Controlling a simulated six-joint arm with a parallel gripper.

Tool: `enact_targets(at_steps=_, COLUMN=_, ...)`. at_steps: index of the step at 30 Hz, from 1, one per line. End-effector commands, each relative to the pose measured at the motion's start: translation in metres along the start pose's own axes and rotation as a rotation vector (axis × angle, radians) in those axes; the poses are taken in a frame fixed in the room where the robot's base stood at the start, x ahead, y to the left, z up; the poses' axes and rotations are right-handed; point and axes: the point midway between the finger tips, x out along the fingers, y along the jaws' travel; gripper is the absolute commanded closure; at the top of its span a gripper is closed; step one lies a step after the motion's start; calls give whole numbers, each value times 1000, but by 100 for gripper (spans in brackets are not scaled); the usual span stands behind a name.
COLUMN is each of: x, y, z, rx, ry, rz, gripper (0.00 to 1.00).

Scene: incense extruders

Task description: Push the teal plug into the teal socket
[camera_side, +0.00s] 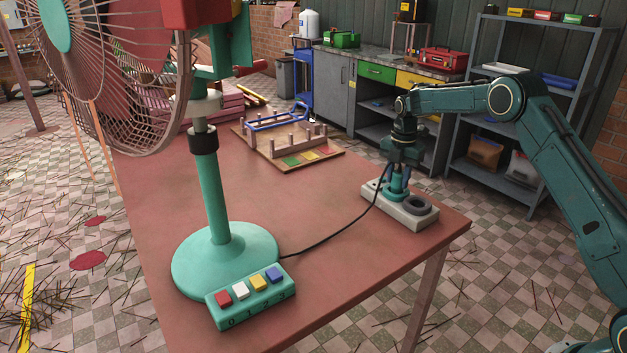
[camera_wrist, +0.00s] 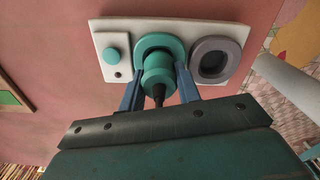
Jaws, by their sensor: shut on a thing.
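The teal plug (camera_wrist: 158,78) is held between the two blue fingers of my gripper (camera_wrist: 158,88) in the wrist view. It lines up with the teal socket (camera_wrist: 147,42), a ring on a white outlet block (camera_wrist: 110,27). Whether the plug is seated in the ring or just above it cannot be told. In the side view my gripper (camera_side: 402,170) points down over the block, with the plug (camera_side: 398,184) upright at the socket. A black cable runs from the plug to the fan base.
A grey socket (camera_wrist: 214,59) sits beside the teal one, and a teal round button (camera_wrist: 117,54) is on the other side. A teal fan (camera_side: 213,200) with coloured buttons stands on the red table (camera_side: 330,245). A wooden peg board (camera_side: 325,163) lies farther back.

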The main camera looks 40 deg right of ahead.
Motion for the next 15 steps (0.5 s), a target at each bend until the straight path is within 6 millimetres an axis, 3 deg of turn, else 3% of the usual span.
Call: enact_targets(at_steps=15, x=8, y=0, z=0, rx=0, ry=0, rz=-1, gripper=90)
